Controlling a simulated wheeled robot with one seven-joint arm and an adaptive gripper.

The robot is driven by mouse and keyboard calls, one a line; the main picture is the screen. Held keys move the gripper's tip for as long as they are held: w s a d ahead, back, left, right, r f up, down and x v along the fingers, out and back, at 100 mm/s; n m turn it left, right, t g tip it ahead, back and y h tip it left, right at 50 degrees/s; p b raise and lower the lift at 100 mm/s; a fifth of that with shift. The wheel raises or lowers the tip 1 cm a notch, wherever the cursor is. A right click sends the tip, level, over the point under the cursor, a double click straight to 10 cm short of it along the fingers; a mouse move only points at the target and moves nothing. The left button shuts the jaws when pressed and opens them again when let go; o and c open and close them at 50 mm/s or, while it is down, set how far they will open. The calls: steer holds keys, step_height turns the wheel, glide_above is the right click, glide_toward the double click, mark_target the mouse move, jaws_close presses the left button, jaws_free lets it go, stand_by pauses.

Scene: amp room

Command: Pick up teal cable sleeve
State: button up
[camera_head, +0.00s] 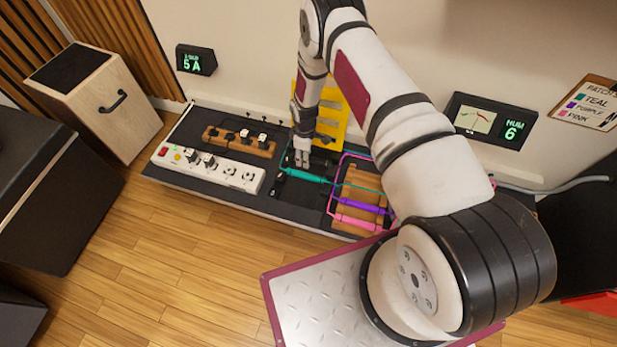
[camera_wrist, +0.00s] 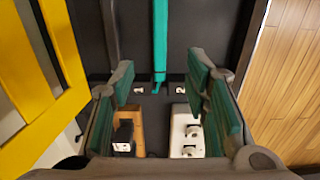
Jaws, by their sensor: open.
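The teal cable sleeve (camera_head: 308,177) lies on the dark bench top, left of the wooden cable block, with teal cable running from it. In the wrist view the sleeve (camera_wrist: 160,35) runs from the top edge down to between the fingertips, near the middle. My gripper (camera_head: 301,163) points down just behind the sleeve's left part in the head view. In the wrist view my gripper (camera_wrist: 161,78) is open, with its two padded fingers on either side and nothing held. I cannot tell its exact height above the sleeve.
A purple sleeve (camera_head: 366,204) and a pink sleeve (camera_head: 356,222) lie on the wooden block (camera_head: 349,192). A white power strip (camera_head: 208,170) and a wooden plug block (camera_head: 238,142) stand to the left. A yellow slotted panel (camera_head: 333,103) stands close behind my gripper.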

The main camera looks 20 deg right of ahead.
mark_target(306, 175)
step_height(306, 175, down, 13)
steer(key=b, duration=0.4)
steer(key=shift+f, duration=0.1)
jaws_close()
